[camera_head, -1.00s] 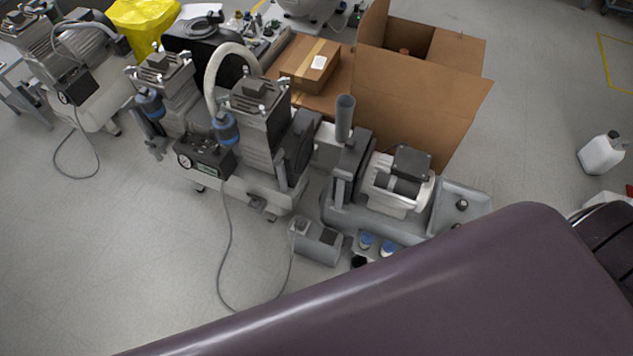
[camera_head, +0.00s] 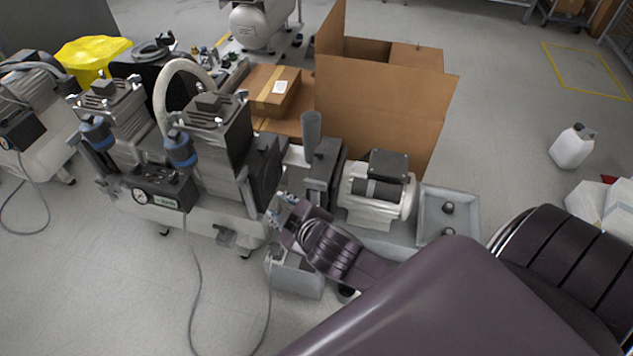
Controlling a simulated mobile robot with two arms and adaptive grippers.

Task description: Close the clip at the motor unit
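The motor unit (camera_head: 378,192) stands on a grey base right of centre. It has a white ribbed motor with a dark box on top and a dark grey housing at its left. My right gripper (camera_head: 278,212) is at the left front of this unit, between it and the compressor. It is small and partly hidden by my wrist, and whether its fingers are open or shut is unclear. I see nothing certain held in it. I cannot make out the clip; my arm covers part of the unit's front. My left gripper is out of view.
A twin-head compressor (camera_head: 220,160) with a gauge and hose stands close left of my gripper. A grey box (camera_head: 297,278) lies below my wrist. An open cardboard box (camera_head: 385,105) stands behind the motor unit.

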